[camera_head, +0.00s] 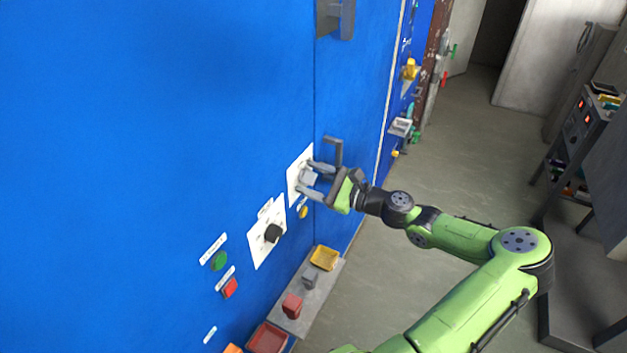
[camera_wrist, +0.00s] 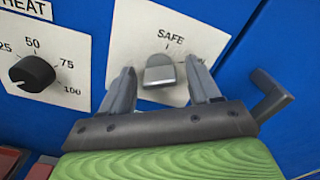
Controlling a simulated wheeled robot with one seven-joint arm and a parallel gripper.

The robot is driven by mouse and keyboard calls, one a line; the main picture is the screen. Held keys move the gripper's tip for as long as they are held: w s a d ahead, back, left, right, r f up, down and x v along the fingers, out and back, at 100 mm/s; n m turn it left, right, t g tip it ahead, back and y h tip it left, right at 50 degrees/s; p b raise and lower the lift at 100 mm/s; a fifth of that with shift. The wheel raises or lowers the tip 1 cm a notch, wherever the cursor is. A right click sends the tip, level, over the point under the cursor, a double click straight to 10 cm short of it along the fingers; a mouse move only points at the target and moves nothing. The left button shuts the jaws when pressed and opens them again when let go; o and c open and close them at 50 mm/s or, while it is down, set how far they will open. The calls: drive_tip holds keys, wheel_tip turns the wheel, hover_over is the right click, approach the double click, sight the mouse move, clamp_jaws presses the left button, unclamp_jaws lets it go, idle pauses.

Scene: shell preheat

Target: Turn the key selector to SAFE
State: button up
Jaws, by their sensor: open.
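The key selector (camera_wrist: 160,72) is a grey knob on a white plate (camera_wrist: 120,50) marked SAFE at its top, fixed to the blue panel. In the wrist view the knob sits between the two open fingers of my gripper (camera_wrist: 163,88), with a gap on each side. A mark line runs from near the knob's top toward the word SAFE. A second label at the plate's right is partly hidden by the right finger. In the head view my gripper (camera_head: 316,182) is at the plate (camera_head: 295,165), and the knob (camera_head: 309,176) shows between the fingers.
A black dial (camera_wrist: 32,74) with numbers up to 100 is left of the plate. A grey handle (camera_wrist: 270,95) juts out at right. Green (camera_head: 219,261) and red (camera_head: 230,288) buttons sit lower left. A shelf (camera_head: 325,285) with small blocks and trays is below.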

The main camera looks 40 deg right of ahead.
drive_tip(key=c, duration=1)
drive_tip(key=shift+c, duration=0.2)
drive_tip(key=shift+n, duration=0.3)
drive_tip(key=n+p, duration=0.1)
drive_tip(key=n, duration=0.1)
drive_tip(key=shift+n, duration=0.3)
drive_tip(key=n, duration=0.2)
drive_tip(key=shift+n, duration=0.4)
drive_tip(key=n+b, duration=0.1)
drive_tip(key=n, duration=0.4)
drive_tip(key=shift+n+b, duration=0.3)
drive_tip(key=shift+n, duration=0.1)
